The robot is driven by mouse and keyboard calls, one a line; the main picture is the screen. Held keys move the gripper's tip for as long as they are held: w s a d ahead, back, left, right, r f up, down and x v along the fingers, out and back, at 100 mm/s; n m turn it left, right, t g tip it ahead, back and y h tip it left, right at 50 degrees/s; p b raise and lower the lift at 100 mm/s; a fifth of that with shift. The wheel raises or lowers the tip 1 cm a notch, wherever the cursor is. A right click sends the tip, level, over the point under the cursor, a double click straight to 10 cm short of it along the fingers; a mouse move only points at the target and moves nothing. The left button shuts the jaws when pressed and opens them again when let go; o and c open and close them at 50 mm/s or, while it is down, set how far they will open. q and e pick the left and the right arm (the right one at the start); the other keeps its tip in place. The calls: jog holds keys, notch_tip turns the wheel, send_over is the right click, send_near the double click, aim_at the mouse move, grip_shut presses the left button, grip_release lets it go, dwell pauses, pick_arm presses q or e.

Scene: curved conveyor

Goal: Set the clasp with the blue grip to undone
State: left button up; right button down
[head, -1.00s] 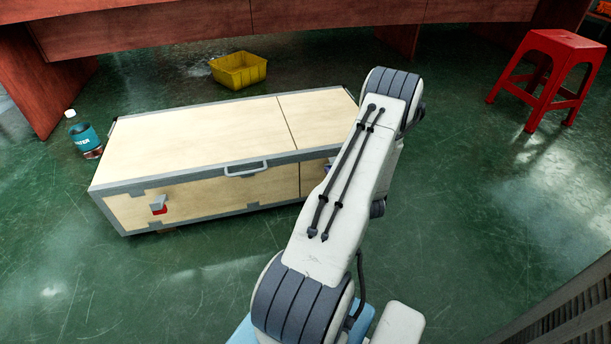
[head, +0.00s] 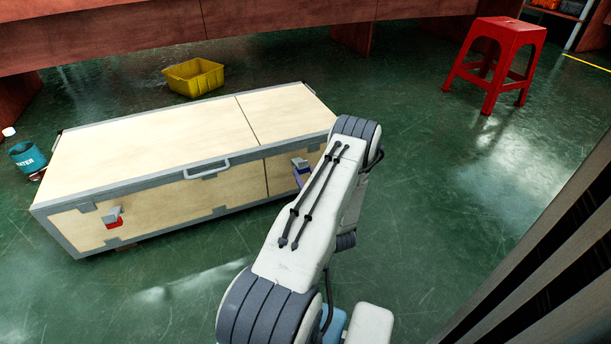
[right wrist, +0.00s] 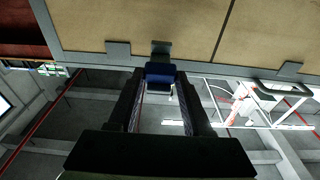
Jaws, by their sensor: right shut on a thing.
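A long wooden case (head: 150,135) with grey metal edging lies on the floor. The clasp with the blue grip (head: 302,178) is on its front side near the right end, partly behind my right arm. In the right wrist view the blue grip (right wrist: 160,72) sits between the fingertips of my right gripper (right wrist: 160,78), which is shut on it; a grey metal plate shows just beyond. The head view hides this gripper behind its arm. A second clasp with a red grip (head: 114,223) is on the left of the front side. My left gripper is not in view.
A grey handle (head: 207,170) is on the case's front edge. Floor in front of the case is clear.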

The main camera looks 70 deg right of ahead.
jog(key=shift+c, duration=1.6)
grip_release()
jog(key=shift+s+a+p, duration=0.35)
jog(key=shift+s+p, duration=0.1)
jog(key=shift+p, duration=0.05)
jog(key=p+v, duration=0.4)
jog(key=v, duration=0.5)
jog(key=shift+a+f+p, duration=0.2)
jog(key=shift+p, duration=0.2)
jog(key=shift+s, duration=0.1)
